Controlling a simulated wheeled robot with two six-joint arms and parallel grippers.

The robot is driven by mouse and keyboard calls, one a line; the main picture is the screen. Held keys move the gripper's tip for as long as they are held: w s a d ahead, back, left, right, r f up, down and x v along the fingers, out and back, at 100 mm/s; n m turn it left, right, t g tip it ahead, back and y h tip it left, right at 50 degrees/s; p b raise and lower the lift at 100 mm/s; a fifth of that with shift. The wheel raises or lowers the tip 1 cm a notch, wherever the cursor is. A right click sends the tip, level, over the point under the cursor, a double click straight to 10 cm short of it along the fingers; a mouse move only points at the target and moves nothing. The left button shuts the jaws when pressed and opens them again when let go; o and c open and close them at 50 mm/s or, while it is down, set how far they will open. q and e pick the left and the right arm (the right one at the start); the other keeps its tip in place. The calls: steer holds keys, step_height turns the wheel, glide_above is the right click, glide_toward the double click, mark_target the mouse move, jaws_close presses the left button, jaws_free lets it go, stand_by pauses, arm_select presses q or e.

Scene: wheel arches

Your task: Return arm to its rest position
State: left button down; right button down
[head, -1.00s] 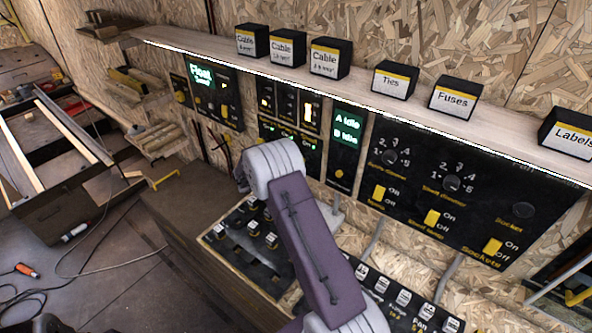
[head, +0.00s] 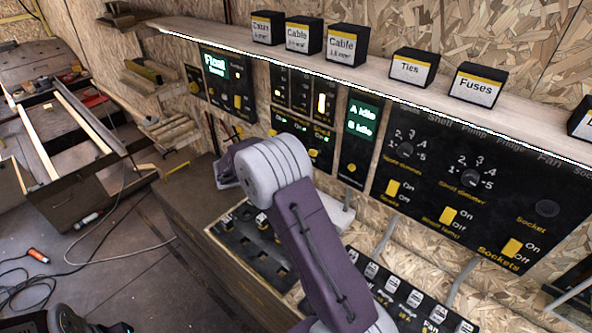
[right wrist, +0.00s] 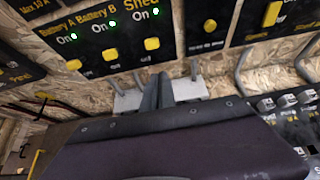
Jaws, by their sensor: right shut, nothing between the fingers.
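My right arm rises from the bottom of the head view in front of the wall of control panels, its grey and purple links bent at the top. My right gripper (right wrist: 159,78) shows in the right wrist view as two narrow grey fingers, closed together with nothing between them. They point toward the Battery A, Battery B and Shed switch panel (right wrist: 112,62), whose yellow switches have green lights above them. I cannot tell whether the fingertips touch it. In the head view the arm's own links hide the gripper.
A shelf (head: 380,85) with labelled black boxes runs above the panels. The Sockets panel (head: 475,195) is right of my arm. A lower switch panel (head: 250,240) sits on the brown bench (head: 180,205). Cables lie on the floor at left.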

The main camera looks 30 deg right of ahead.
steer(key=shift+r, duration=0.1)
stand_by(0.4)
step_height(320, 180, up, 4)
steer(key=s+m, duration=0.1)
steer(key=s, duration=0.2)
steer(key=s+a+f+m+g+y, duration=0.1)
steer(key=s+a+f+m+y, duration=0.1)
steer(key=s, duration=0.3)
steer(key=s+a+f+m+g+y, duration=0.1)
steer(key=s+a+f+m+y, duration=0.15)
steer(key=s, duration=0.25)
steer(key=s+a+f+m+y, duration=0.3)
steer(key=s+a+f+m, duration=0.1)
steer(key=a+m, duration=0.3)
steer(key=s+a+f+m+y, duration=0.3)
steer(key=s+a+m, duration=0.3)
steer(key=m, duration=0.3)
steer(key=shift+s+a+f+y, duration=0.4)
steer(key=shift+a+y, duration=0.25)
steer(key=shift+a, duration=0.15)
